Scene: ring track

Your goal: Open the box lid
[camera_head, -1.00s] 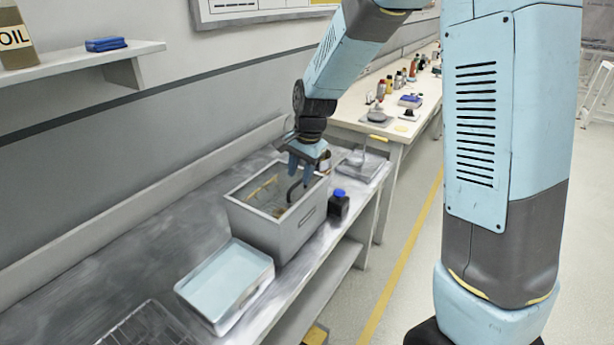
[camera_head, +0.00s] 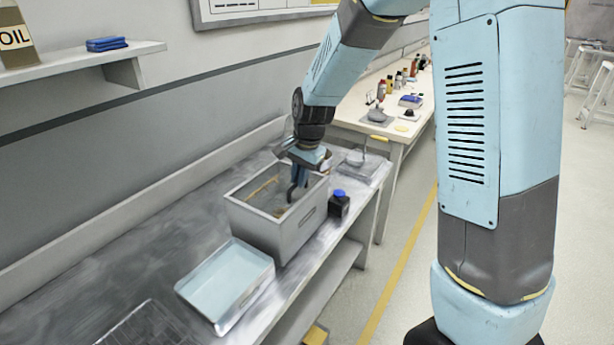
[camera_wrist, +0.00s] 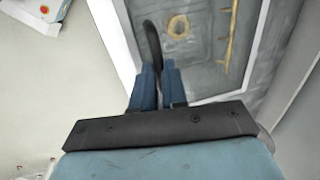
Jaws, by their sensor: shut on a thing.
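The grey box (camera_head: 268,230) stands on the metal bench. A ring-shaped thing and a yellowish stick-like piece show within its rim in the wrist view (camera_wrist: 205,70). I cannot make out a separate lid surface; it may be clear. My gripper (camera_head: 298,180) is over the box's far right part, fingers pointing down. In the wrist view its blue fingers (camera_wrist: 158,75) are close together on a dark curved handle (camera_wrist: 152,38), whose top sticks out beyond them. The handle's lower end is hidden.
A pale blue tray (camera_head: 228,283) lies in front of the box. A dark bottle with a blue cap (camera_head: 339,203) stands close to its right side. A wire rack (camera_head: 145,325) is nearer, and a metal plate device (camera_head: 362,165) sits behind. The wall runs along the left.

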